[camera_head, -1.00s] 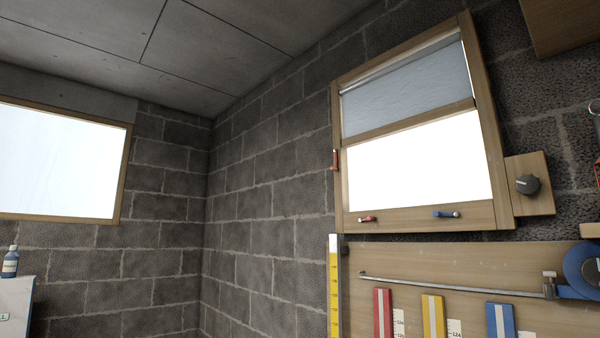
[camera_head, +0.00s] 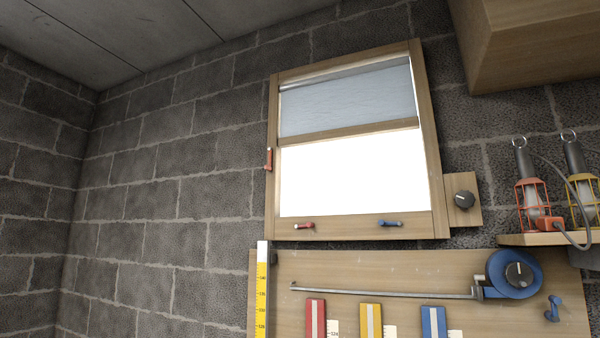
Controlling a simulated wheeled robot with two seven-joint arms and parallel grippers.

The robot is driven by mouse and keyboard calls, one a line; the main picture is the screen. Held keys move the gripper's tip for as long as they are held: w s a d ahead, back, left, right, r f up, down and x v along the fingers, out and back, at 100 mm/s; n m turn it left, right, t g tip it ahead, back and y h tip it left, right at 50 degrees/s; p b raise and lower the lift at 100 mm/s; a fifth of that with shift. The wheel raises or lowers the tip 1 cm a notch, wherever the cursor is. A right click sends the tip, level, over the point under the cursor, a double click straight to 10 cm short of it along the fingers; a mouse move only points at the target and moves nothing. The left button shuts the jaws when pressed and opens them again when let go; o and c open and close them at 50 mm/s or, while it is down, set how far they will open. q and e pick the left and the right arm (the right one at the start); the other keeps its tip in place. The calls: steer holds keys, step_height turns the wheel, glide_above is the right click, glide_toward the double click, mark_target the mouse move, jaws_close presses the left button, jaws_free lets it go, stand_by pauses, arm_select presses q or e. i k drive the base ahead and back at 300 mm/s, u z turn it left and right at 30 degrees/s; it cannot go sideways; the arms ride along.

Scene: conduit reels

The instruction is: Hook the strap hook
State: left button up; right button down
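No strap and no strap hook can be made out for certain in the head view. A small blue hook-like piece (camera_head: 552,309) sits on the right part of the wooden board (camera_head: 400,270). Neither of my grippers is in view.
A wooden-framed window (camera_head: 272,200) with a part-lowered blind (camera_head: 345,100) has a red handle (camera_head: 304,226) and a blue handle (camera_head: 390,223). A black knob (camera_head: 464,199) is right of it. Caged lamps (camera_head: 532,205) stand on a shelf (camera_head: 545,240). A blue reel (camera_head: 514,273) is below.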

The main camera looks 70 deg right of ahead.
mark_target(269, 167)
steer(key=z, duration=0.6)
steer(key=i, duration=0.55)
steer(key=z, duration=0.6)
